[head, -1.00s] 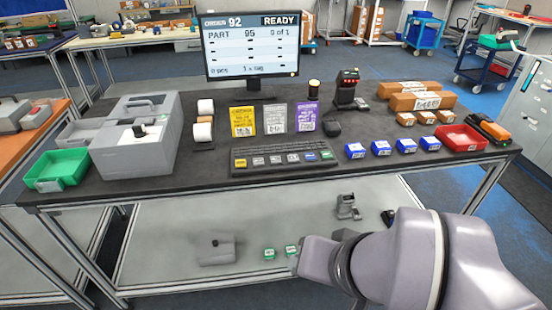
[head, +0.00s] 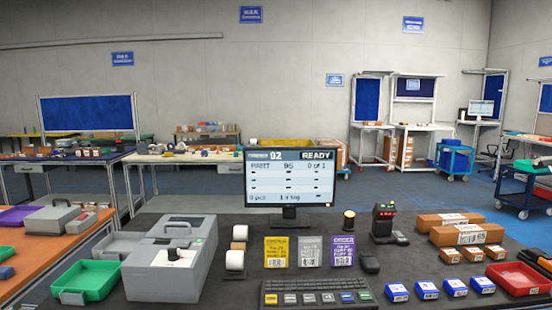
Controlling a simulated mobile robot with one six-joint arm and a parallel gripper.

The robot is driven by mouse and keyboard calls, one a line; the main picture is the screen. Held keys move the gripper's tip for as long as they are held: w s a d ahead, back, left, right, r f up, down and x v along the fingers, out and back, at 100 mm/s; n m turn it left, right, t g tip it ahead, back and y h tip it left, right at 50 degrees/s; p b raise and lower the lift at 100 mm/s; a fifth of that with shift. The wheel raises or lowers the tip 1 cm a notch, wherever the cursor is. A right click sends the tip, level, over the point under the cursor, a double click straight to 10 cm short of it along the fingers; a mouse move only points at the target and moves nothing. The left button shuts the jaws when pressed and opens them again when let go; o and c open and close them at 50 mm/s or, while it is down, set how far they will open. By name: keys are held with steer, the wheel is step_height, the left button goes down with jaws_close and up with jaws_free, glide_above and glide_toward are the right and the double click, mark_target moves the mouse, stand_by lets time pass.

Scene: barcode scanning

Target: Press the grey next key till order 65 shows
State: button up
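The monitor (head: 290,177) stands at the back of the dark bench. Its header reads ORDER with a blurred number that looks like 92 or 02, and READY at the right. Below it shows PART 95 and 0 of 1. The key panel (head: 318,286) lies in front of the monitor at the lower edge of the head view. Its front row has a yellow key (head: 270,299), several grey keys (head: 308,298), a blue key (head: 347,297) and a green key (head: 364,295). The labels are too small to tell which grey one is next. My gripper is out of view.
Yellow, grey and purple cards (head: 342,250) stand behind the panel. A grey machine (head: 170,260) and green tray (head: 88,281) are left. A scanner (head: 383,223), cartons (head: 466,234), blue-white boxes (head: 427,290) and red tray (head: 520,279) are right.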

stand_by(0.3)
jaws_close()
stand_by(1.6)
